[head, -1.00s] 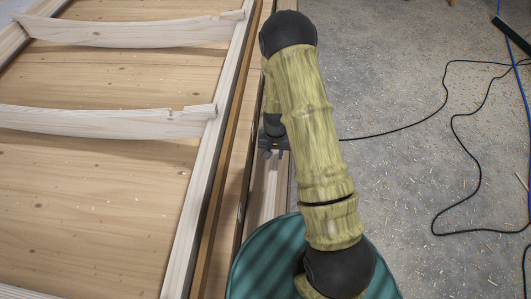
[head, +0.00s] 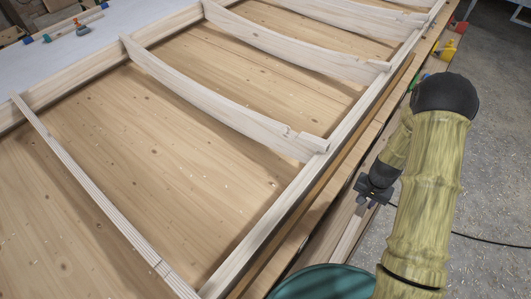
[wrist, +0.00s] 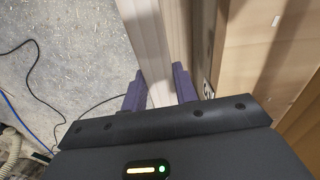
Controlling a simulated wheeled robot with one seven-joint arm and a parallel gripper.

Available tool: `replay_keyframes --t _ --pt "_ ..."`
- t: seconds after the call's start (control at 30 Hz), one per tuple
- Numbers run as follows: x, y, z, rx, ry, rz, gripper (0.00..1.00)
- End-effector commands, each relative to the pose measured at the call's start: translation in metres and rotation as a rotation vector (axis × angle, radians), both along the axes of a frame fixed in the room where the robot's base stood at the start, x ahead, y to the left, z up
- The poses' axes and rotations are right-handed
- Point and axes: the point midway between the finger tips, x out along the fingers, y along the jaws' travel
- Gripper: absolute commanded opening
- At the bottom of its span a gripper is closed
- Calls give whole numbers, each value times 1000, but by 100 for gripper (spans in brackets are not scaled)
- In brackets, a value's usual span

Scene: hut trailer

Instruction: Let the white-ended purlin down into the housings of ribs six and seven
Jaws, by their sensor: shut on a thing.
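My gripper (head: 372,192) is low beside the right-hand side of the roof frame. In the wrist view its two dark fingers (wrist: 159,90) stand on either side of a pale timber bar (wrist: 160,40) and are shut on it. I take this bar for the purlin; no white end shows. Part of it shows below the gripper in the head view (head: 346,238). Two curved ribs, a nearer one (head: 215,100) and a farther one (head: 300,45), have notches near their right ends. Which ribs are six and seven I cannot tell. The bar is outside the frame, apart from these notches.
The frame's long side rail (head: 290,215) lies between my gripper and the ribs. A thin straight strip (head: 100,200) crosses the frame at left. Black cable (wrist: 35,85) lies on the concrete floor. Clamps (head: 450,45) stand at the far right; tools (head: 82,28) lie at the far left.

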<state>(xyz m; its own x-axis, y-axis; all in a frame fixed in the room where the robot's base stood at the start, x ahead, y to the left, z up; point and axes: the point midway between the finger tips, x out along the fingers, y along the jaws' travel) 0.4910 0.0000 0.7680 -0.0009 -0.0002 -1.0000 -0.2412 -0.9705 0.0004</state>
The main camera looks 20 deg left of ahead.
Motion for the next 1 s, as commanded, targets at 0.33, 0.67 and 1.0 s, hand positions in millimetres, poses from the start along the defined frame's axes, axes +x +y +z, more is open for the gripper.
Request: replay_keyframes --t 0.33,0.67,1.0 --pt "0 0 64 0 -1 66 0" --pt "1 0 116 0 -1 128 0" --pt "1 0 169 0 -1 193 0"
